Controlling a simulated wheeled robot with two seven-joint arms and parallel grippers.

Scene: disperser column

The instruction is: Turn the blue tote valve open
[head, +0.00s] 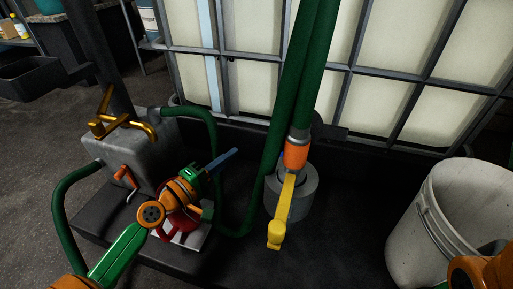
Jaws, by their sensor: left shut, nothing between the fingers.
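The blue lever handle (222,158) of the tote valve sticks out to the upper right, in front of the tote (250,70) with its grey cage. My left gripper (199,174) is shut and empty at the near left end of the lever. I cannot tell whether it touches the lever, and my wrist hides the valve body. Part of my right arm shows at the lower right corner; its gripper is out of view.
A yellow lever (282,212) hangs below an orange coupling (296,153) on a green hose (307,65). A white bucket (430,235) stands at right. A grey box (140,150) with a brass tap (110,122) is at left. Dark platform space lies right of the yellow lever.

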